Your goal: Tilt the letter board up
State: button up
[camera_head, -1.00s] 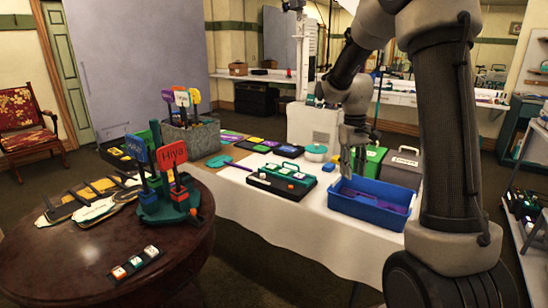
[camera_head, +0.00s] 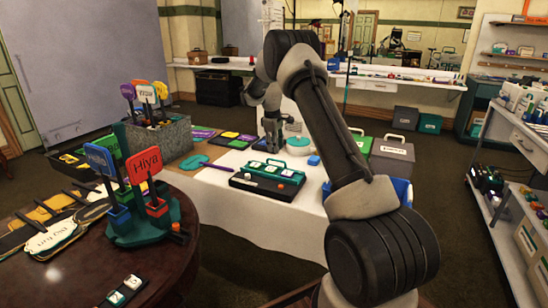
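A black-and-green board (camera_head: 268,178) with a green handle and a few pale tiles lies on the white-covered table; it may be the letter board, but its markings are too small to read. A smaller dark strip with white tiles (camera_head: 122,290) lies on the round table at the lower left. My gripper (camera_head: 272,142) points down just behind the black-and-green board, apart from it in the picture. Its fingers are small and dark, so I cannot tell whether they are open.
A round white-and-teal item (camera_head: 295,146) sits right of my gripper. A blue bin (camera_head: 402,190) is partly hidden by my arm. A sign stand (camera_head: 145,222) and grey planter box (camera_head: 158,138) are at the left. Open floor lies at the right.

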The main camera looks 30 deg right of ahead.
aim_at(277, 161)
jog(key=f, duration=0.4)
jog(key=d+f, duration=0.1)
jog(key=f, duration=0.1)
jog(key=shift+w+f, duration=0.25)
jog(key=shift+w, duration=0.05)
jog(key=shift+c, duration=0.5)
grip_shut()
